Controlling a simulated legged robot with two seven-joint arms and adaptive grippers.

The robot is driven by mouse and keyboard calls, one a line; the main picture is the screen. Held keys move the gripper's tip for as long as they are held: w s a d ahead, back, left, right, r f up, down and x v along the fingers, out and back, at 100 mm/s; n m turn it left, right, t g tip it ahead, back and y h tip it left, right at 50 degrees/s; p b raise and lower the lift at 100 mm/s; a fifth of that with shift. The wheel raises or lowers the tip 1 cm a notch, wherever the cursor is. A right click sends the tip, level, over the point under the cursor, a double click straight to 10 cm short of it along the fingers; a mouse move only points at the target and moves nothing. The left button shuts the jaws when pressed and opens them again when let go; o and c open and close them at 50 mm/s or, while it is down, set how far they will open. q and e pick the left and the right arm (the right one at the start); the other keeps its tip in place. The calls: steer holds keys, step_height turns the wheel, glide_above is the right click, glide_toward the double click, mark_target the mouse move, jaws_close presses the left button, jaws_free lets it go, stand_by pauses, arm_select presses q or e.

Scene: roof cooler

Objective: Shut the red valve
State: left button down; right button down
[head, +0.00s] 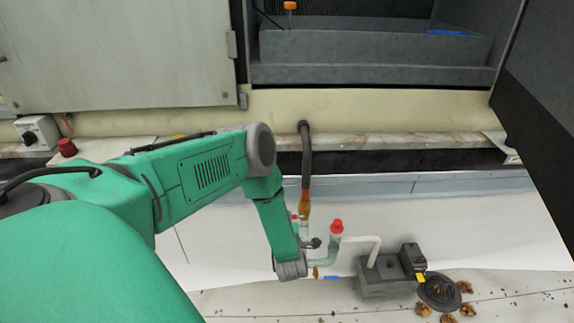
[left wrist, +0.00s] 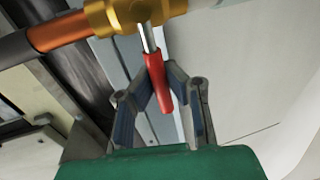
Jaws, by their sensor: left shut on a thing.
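The red valve handle (left wrist: 157,82) is a red-sleeved lever on a bright metal stem in the left wrist view. The stem comes out of a brass valve body (left wrist: 135,14), and the lever stands roughly across the line of the pipe. My left gripper (left wrist: 159,76) has its two grey fingers closed on either side of the red sleeve. In the head view my left arm reaches down to the pipework, and the gripper is mostly hidden behind its own wrist. The brass part of the pipe (head: 304,203) shows just beyond it there. My right gripper is not in view.
A dark hose (head: 305,150) drops to the brass fitting. A red-capped pipe (head: 336,227) stands close to the right of my wrist. A grey pump (head: 385,275) sits further right, with brown leaves nearby. A cabinet with an open tray (head: 375,50) is behind.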

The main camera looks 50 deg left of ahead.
arm_select(q)
steer(key=shift+d+f, duration=0.25)
steer(key=shift+d, duration=0.35)
steer(key=c, duration=1.6)
jaws_free()
steer(key=shift+o, duration=0.2)
steer(key=shift+r, duration=0.3)
steer(key=v, duration=1.2)
steer(key=shift+a, duration=0.15)
